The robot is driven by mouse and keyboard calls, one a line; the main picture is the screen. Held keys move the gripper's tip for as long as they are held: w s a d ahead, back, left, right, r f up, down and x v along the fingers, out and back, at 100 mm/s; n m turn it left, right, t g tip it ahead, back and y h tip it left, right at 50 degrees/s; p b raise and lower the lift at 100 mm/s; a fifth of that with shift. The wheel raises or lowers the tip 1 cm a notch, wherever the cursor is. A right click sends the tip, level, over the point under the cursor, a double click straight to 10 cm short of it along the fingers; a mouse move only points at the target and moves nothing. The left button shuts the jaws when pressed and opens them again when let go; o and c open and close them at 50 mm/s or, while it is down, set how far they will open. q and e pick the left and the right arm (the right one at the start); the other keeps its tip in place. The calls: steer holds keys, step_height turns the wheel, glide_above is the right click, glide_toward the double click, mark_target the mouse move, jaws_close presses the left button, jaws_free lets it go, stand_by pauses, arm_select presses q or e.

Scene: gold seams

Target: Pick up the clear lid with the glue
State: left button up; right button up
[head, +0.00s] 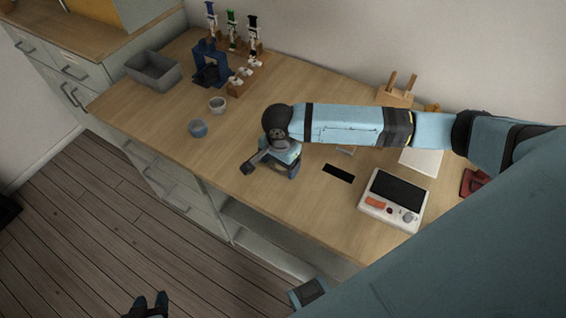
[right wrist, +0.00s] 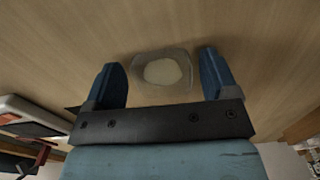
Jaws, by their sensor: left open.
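The clear lid (right wrist: 139,73) lies on the wooden table in the right wrist view, with a pale cream patch of glue (right wrist: 162,71) in it. My right gripper (right wrist: 162,80) is open, and the lid shows in the gap between its two blue fingers, touching neither. How far the fingertips are above the table is hard to tell. In the head view my right gripper (head: 281,168) points down over the middle of the table and the lid is hidden there. My left gripper (head: 150,303) is open and empty, over the floor in front of the table.
Two small cups, one grey-white (head: 217,105) and one blue-grey (head: 198,128), stand left of my right gripper. A grey bin (head: 153,72), a blue stand (head: 208,66) and a wooden rack (head: 248,72) are further back. A white device (head: 394,202) and a black strip (head: 339,173) lie right.

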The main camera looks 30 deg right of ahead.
steer(key=c, duration=0.6)
steer(key=shift+r, duration=0.1)
